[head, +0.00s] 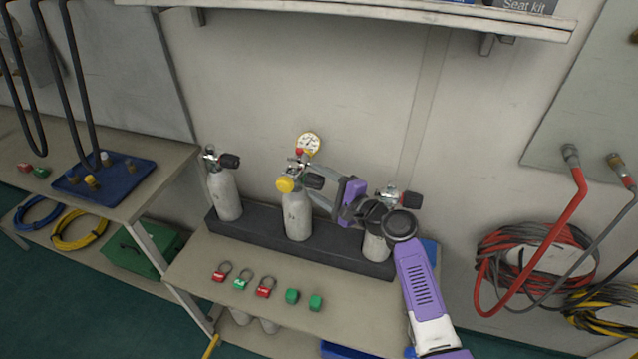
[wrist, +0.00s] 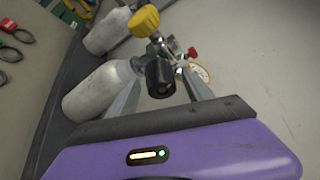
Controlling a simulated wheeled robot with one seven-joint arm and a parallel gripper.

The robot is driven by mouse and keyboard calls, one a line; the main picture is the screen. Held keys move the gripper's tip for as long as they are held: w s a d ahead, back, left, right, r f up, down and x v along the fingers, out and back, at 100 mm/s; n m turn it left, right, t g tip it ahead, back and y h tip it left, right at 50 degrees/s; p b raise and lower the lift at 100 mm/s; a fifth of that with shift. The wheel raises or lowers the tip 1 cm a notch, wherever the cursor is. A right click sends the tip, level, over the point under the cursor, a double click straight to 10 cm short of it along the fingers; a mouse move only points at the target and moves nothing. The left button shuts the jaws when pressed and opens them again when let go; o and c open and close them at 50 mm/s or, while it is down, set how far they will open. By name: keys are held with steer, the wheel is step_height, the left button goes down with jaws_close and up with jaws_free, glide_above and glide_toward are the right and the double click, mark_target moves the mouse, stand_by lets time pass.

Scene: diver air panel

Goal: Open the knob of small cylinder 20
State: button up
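The middle small cylinder (head: 297,215) is pale grey and upright in a black rack; the mark on it is too small to read. Its valve has a yellow cap (head: 285,184) and a black knob (head: 314,181) at the side. My gripper (head: 320,186) reaches in from the right at that knob. In the wrist view, the black knob (wrist: 160,77) lies between the two spread fingers, with a gap visible on each side. The cylinder body (wrist: 98,92) is to the left there. Part of the valve is hidden behind the knob.
Another cylinder (head: 225,192) stands at the left of the rack (head: 330,243); a third (head: 376,245) is partly behind my arm. A gauge (head: 309,143) and red knob (wrist: 192,52) are close to the middle valve. Tags and green caps lie on the bench (head: 250,312).

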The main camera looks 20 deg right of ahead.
steer(key=shift+s, duration=0.1)
steer(key=v, duration=0.7)
steer(key=shift+s+d, duration=0.2)
steer(key=shift+s, duration=0.05)
